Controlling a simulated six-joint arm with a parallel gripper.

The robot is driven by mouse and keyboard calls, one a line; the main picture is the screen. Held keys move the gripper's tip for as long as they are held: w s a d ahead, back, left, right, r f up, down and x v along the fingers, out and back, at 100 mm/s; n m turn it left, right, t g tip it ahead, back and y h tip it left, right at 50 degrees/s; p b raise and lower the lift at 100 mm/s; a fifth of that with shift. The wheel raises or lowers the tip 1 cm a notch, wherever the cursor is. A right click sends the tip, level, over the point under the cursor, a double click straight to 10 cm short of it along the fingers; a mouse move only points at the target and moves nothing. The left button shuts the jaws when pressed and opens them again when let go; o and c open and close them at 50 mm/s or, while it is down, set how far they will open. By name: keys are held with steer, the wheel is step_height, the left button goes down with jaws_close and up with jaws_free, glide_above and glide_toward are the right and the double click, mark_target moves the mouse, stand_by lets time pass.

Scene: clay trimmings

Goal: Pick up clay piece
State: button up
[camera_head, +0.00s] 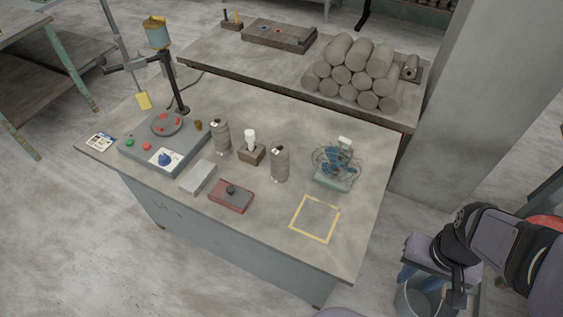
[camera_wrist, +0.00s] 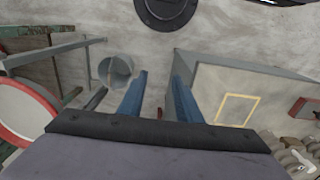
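A small dark lump (camera_head: 231,188), which looks like the clay piece, sits on a red-edged board (camera_head: 225,202) near the front of the grey workbench (camera_head: 270,225). The board's red edge also shows at the right of the wrist view (camera_wrist: 298,106); the lump is not clear there. My gripper (camera_head: 420,280) is off the bench's right side, far from the lump. In the wrist view, its two blue fingers (camera_wrist: 160,88) are apart with nothing between them.
A bucket (camera_head: 414,301) stands on the floor below my gripper. A yellow outlined square (camera_head: 293,231) is empty on the bench. A fan-like device (camera_head: 333,182), two grey stacked cylinders (camera_head: 279,165), a grey block (camera_head: 198,178) and a control box (camera_head: 150,150) surround the board. A pillar (camera_head: 460,110) stands right.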

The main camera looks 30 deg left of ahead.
steer(key=shift+o, duration=0.6)
steer(key=o, duration=0.8)
